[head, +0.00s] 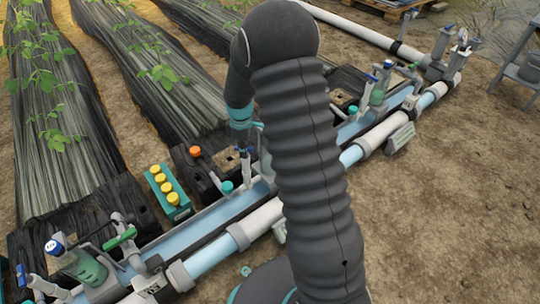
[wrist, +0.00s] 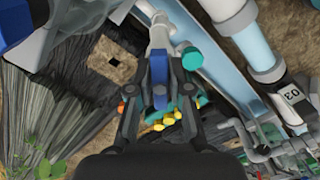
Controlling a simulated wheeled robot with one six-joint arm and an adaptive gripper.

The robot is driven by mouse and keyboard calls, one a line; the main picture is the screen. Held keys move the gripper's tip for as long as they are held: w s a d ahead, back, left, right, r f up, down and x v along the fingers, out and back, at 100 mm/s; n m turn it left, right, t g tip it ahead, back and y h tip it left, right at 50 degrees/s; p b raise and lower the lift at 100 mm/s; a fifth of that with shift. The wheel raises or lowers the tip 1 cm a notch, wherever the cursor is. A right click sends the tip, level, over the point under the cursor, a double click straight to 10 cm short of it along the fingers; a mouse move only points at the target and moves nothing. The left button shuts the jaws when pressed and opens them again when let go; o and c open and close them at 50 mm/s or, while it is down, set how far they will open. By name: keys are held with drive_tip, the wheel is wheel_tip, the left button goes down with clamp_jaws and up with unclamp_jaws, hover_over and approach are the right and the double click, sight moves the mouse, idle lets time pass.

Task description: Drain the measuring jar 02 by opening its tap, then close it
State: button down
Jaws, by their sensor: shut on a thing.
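In the wrist view, my gripper (wrist: 160,98) is shut on a blue tap handle (wrist: 159,68), with one finger on each side of it. The handle sits at the end of a pale grey fitting (wrist: 158,35). In the head view, my arm hides the middle of the skid, so jar 02 cannot be made out and its liquid level cannot be read. A jar with green liquid (head: 90,268) stands at the lower left, and another jar (head: 379,92) stands at the upper right; no number on either is readable.
A teal knob (wrist: 192,58) is close to the right of the handle. A teal box with yellow caps (head: 168,192) and an orange knob (head: 195,152) stand left of my arm. Pale blue pipes (head: 210,257) run diagonally along the skid. A label 03 (wrist: 291,95) shows at right.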

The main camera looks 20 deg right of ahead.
drive_tip(key=m, duration=0.8)
drive_tip(key=shift+m, duration=0.4)
drive_tip(key=c, duration=1)
unclamp_jaws()
drive_tip(key=shift+c, duration=0.2)
wheel_tip(320, 180, up, 10)
drive_tip(key=p, duration=0.7)
